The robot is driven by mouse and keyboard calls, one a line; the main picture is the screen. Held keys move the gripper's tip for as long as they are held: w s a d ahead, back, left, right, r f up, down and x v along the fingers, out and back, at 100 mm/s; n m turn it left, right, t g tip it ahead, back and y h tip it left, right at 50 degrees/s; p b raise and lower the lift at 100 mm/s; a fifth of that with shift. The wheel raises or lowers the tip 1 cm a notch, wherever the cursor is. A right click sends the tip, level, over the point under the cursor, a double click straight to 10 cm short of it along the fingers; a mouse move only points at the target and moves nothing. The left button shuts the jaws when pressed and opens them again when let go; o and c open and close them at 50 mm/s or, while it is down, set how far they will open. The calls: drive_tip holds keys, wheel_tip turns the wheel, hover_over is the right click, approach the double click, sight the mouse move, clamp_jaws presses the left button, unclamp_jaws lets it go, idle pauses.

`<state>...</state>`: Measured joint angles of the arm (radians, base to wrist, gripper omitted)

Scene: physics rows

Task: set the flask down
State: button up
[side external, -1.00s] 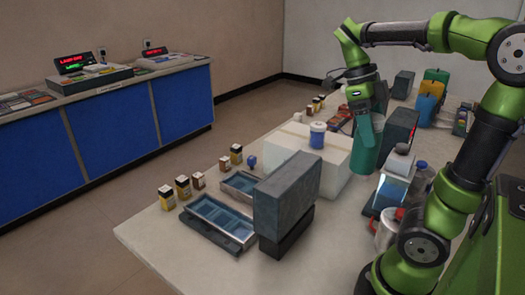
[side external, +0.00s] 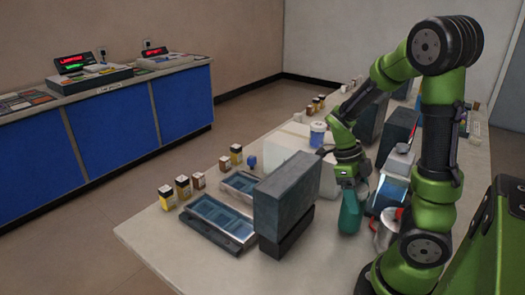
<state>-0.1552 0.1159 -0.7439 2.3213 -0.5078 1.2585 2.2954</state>
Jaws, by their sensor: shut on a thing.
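The flask (side external: 350,212) is a dark teal-green vessel near the front right of the table (side external: 160,238). It is upright, or close to it, just right of the grey block. My gripper (side external: 350,186) points down from above and is shut on the flask's upper part. The flask's base appears at or very near the table top; I cannot tell whether it touches. The fingertips are partly hidden by the gripper body.
A tall grey block (side external: 285,205) stands left of the flask, and a white box (side external: 290,150) behind it. A metal pot (side external: 386,232) is close on the right. Blue-lined trays (side external: 222,218) and small bottles (side external: 183,187) lie left. The table's front strip is clear.

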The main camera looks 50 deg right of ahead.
drive_tip(key=shift+f, duration=0.6)
drive_tip(key=o, duration=1.7)
drive_tip(key=shift+f, duration=0.15)
drive_tip(key=v, duration=1.2)
drive_tip(key=shift+r, duration=0.25)
